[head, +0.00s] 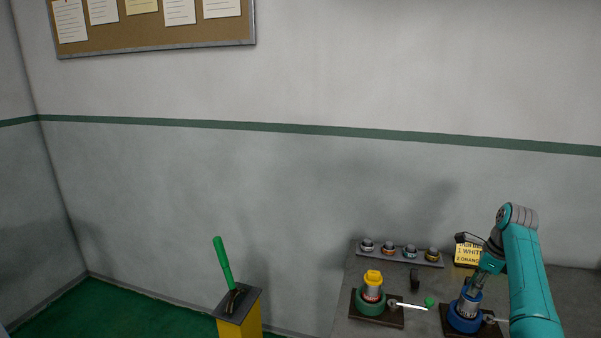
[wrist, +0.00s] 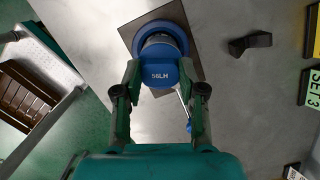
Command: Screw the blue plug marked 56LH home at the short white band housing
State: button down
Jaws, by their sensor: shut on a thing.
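Left of it stands a green vise (head: 370,306) with a yellow-topped housing (head: 373,279) and a green-knobbed handle (head: 428,301). A rack of several fittings (head: 400,252) lies behind, beside a yellow sign (head: 467,254). A black block (wrist: 250,43) lies on the bench. A green lever (head: 223,262) stands far left.

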jog(key=n+g, duration=0.1)
jog(key=n, duration=0.4)
jog(key=shift+n+g, duration=0.3)
jog(key=shift+n, duration=1.6)
jog(key=shift+n+g, duration=0.3)
jog(key=shift+n, duration=0.8)
jog(key=c, duration=0.7)
grip_release()
jog(key=shift+c, duration=0.2)
